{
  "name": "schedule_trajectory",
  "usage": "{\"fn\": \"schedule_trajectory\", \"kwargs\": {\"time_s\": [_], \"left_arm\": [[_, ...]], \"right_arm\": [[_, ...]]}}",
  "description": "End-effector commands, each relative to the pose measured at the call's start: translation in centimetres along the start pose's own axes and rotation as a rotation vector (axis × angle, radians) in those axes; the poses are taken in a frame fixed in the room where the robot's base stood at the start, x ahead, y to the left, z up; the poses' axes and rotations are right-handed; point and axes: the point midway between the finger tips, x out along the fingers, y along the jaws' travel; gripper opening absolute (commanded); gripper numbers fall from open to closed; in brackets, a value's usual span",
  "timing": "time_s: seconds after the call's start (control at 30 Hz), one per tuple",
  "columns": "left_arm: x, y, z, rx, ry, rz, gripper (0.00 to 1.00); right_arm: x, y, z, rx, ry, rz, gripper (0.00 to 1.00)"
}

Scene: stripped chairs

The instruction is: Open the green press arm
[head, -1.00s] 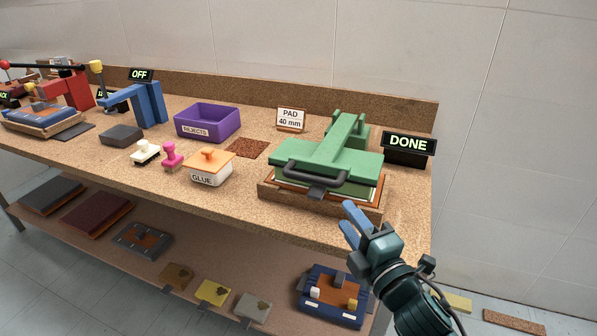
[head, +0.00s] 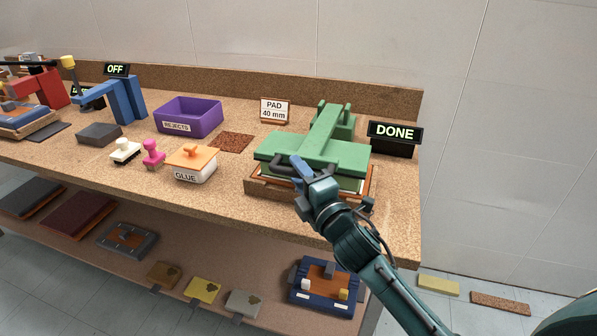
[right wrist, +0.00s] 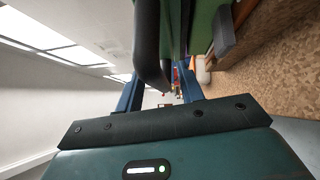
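The green press arm (head: 325,148) lies lowered over its wooden base (head: 264,189) at the right end of the bench. Its dark handle (head: 277,167) runs along the front edge and is partly hidden by my right gripper (head: 302,168). In the right wrist view the dark handle (right wrist: 149,45) reaches into the gap between the two blue fingers of the right gripper (right wrist: 160,88). The fingers stand apart, and I see no grip on the handle. Contact cannot be told. My left gripper is not in view.
A black sign reading DONE (head: 395,132) stands right of the press. Left of it are a glue pot (head: 194,166), a brown pad (head: 232,142), a purple rejects bin (head: 190,119) and stamps. The bench's front right corner is clear.

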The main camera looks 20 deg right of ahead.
Motion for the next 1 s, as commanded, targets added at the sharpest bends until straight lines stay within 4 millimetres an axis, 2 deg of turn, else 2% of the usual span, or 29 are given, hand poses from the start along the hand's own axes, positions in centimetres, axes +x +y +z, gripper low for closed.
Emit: {"fn": "schedule_trajectory", "kwargs": {"time_s": [0.37, 0.8, 1.0], "left_arm": [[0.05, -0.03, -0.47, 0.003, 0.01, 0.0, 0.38], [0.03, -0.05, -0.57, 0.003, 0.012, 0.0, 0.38], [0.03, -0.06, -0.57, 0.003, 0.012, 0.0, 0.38]], "right_arm": [[0.64, 0.0, -0.04, 0.0, 0.001, 0.0, 0.38], [0.61, 0.0, -0.03, 0.0, 0.0, 0.0, 0.02], [0.61, -0.01, -0.02, 0.0, 0.0, 0.0, 0.0]]}}
